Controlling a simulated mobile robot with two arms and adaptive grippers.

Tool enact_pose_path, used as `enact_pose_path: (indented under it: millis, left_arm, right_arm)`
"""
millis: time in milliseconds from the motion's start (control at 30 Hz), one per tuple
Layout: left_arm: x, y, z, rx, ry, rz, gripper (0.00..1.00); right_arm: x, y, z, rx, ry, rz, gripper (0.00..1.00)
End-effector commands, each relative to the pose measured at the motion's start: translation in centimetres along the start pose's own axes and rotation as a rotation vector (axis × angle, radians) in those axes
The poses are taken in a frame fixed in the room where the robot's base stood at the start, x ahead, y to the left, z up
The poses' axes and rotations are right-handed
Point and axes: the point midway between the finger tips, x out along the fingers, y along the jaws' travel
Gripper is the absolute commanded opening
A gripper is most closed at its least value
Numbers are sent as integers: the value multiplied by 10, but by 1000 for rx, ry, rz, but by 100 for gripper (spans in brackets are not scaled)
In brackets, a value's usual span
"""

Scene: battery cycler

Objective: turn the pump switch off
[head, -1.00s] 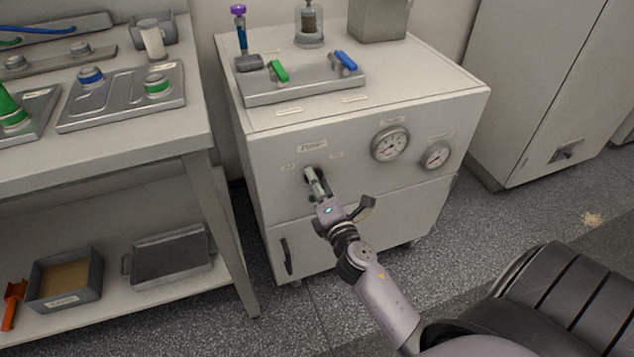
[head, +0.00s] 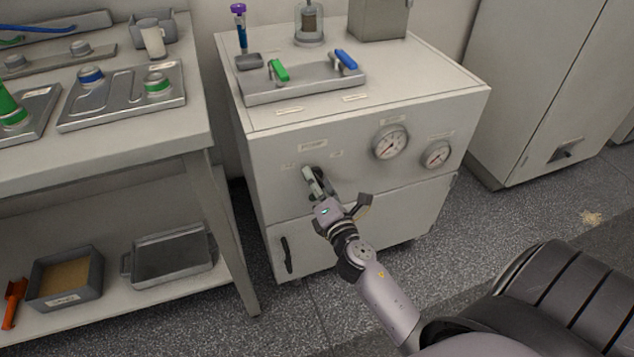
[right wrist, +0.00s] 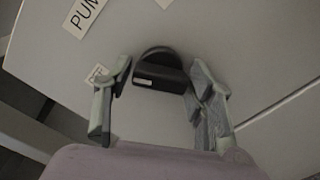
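The pump switch (right wrist: 158,76) is a dark round knob with a raised bar, on the front of the pale cabinet (head: 375,215). In the right wrist view a pale mark shows at the bar's left end. A PUMP label (right wrist: 84,14) lies beyond it. My right gripper (right wrist: 160,74) is open at the panel, one finger on each side of the bar. The fingertips are very close to the bar's ends; I cannot tell whether they touch it. In the head view my right gripper (head: 308,178) partly covers the switch (head: 320,172). My left gripper is out of view.
Two gauges (head: 390,142) sit right of the switch, and a dark handle (head: 286,255) lower left. A tray with green and blue valves (head: 305,84) is on the cabinet top. A workbench (head: 180,145) stands at left. Open floor lies at right.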

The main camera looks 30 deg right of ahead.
Motion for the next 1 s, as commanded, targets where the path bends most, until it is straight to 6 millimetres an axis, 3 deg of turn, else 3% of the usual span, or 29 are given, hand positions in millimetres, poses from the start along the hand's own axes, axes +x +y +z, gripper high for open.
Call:
enact_pose_path:
  millis: [167,467,567,800,1000]
  left_arm:
    - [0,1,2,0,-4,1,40]
    - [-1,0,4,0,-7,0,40]
    - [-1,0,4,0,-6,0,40]
    - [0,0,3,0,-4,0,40]
    - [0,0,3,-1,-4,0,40]
  right_arm:
    - [0,0,0,2,0,0,63]
    - [-2,0,0,3,0,-1,63]
    - [-10,0,-1,5,1,-1,63]
    - [-54,-1,0,6,-1,-6,63]
    - [-68,0,0,7,-2,-1,63]
